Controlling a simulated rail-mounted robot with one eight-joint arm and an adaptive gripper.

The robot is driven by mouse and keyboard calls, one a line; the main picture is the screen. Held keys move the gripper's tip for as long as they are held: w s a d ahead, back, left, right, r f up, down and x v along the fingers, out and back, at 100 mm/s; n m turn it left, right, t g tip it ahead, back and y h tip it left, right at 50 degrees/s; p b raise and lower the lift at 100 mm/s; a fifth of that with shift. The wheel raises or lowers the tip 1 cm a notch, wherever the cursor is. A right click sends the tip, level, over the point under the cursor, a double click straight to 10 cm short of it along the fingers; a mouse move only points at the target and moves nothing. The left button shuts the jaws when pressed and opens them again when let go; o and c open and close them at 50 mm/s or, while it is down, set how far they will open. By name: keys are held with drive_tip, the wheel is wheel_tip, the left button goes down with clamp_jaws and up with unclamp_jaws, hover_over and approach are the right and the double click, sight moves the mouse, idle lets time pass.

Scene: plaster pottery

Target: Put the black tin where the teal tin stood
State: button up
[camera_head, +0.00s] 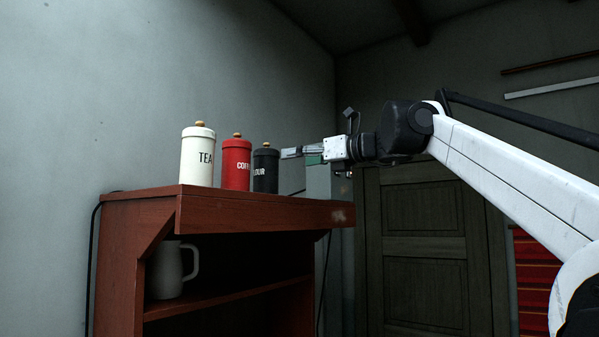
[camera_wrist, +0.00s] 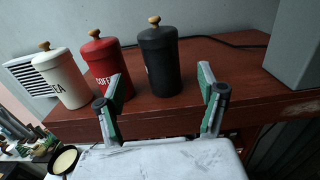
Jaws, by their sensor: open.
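The black tin (camera_head: 265,171), lettered "…OUR" with a wooden knob, stands upright on top of the wooden cabinet, at the right end of a row of tins. It also shows in the wrist view (camera_wrist: 160,66), beyond the fingers and between them. My gripper (camera_head: 290,153) is open and empty, just right of the black tin at about its top height in the head view. In the wrist view its two green-padded fingers (camera_wrist: 163,104) are spread apart. No teal tin shows in either view.
A red coffee tin (camera_head: 236,165) stands directly left of the black tin, and a white tea tin (camera_head: 197,158) left of that. A grey jug (camera_head: 166,272) stands on the shelf below. A dark cable lies behind the tins.

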drive_tip(key=shift+s, duration=0.1)
drive_tip(key=s+d+f+n+g+h, duration=0.1)
drive_tip(key=s+d+f+n+h, duration=0.3)
drive_tip(key=s+f+n, duration=0.4)
drive_tip(key=s+d+f+n+g+h, duration=0.1)
drive_tip(key=s+d+f+n+h, duration=0.4)
drive_tip(key=s+f, duration=1.3)
drive_tip(key=s+d+f+n+g+h, duration=0.2)
drive_tip(key=s+d+f+n+h, duration=0.3)
drive_tip(key=f, duration=3)
drive_tip(key=s+d+n, duration=0.1)
drive_tip(key=s+n, duration=0.6)
drive_tip(key=s, duration=0.1)
drive_tip(key=shift+s+f+n, duration=0.15)
drive_tip(key=shift+f+n, duration=0.2)
drive_tip(key=shift+n, duration=0.05)
drive_tip(key=shift+f, duration=0.1)
wheel_tip(320, 180, down, 15)
drive_tip(key=b, duration=1.5)
drive_tip(key=shift+f+b, duration=0.2)
drive_tip(key=shift+b, duration=0.1)
